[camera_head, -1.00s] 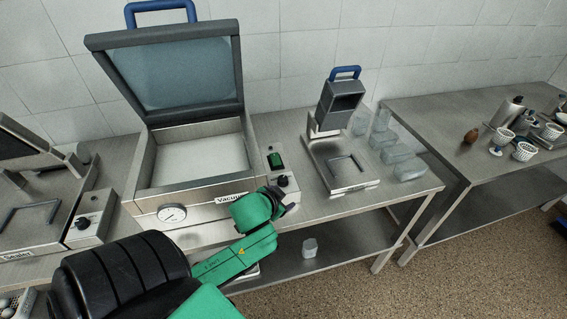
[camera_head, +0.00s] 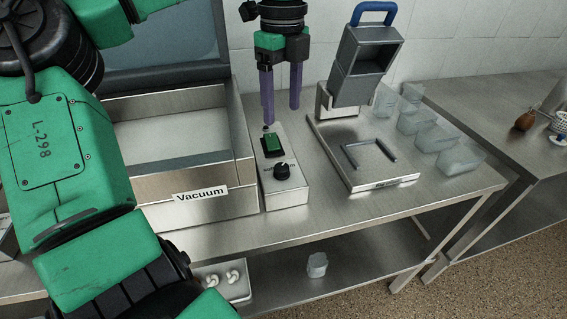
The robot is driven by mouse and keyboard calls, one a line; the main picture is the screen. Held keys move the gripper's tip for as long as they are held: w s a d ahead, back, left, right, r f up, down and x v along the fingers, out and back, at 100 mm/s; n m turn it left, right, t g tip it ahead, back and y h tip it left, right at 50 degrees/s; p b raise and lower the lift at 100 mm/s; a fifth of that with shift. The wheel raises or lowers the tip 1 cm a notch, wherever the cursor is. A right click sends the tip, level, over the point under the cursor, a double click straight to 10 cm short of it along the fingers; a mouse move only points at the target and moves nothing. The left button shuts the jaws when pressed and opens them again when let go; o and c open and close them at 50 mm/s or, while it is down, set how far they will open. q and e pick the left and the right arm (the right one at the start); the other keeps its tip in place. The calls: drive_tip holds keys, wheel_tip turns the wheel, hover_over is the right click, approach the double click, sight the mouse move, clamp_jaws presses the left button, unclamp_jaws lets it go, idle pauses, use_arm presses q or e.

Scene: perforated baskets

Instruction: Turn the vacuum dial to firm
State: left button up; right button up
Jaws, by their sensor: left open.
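The vacuum machine (camera_head: 160,186) stands on the steel table with its lid up and a "Vacuum" label (camera_head: 200,194) on its front. To its right is a narrow control box (camera_head: 288,193) with a round black dial (camera_head: 283,171) and a green lit switch or display (camera_head: 272,145) behind it. The dial's setting marks are too small to read. My left gripper (camera_head: 281,114) points down with its two purple fingers apart and empty. It is over the back end of the box, behind the dial and apart from it. My right gripper is out of view.
A second device with a blue handle (camera_head: 374,10) stands right of the box. Several clear containers (camera_head: 430,135) sit beyond it. The lower shelf holds a small container (camera_head: 317,265) and a tray (camera_head: 225,283). My left arm covers much of the left side.

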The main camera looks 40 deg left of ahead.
use_arm(q)
hover_over(282, 166)
drive_tip(key=f, duration=0.6)
drive_tip(key=shift+s, duration=0.2)
wheel_tip(282, 166, down, 8)
drive_tip(key=shift+w+r+p, duration=0.1)
drive_tip(key=shift+p, duration=0.2)
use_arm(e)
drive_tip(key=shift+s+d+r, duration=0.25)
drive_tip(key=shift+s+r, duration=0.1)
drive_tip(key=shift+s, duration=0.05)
use_arm(q)
drive_tip(key=shift+c, duration=0.4)
clamp_jaws()
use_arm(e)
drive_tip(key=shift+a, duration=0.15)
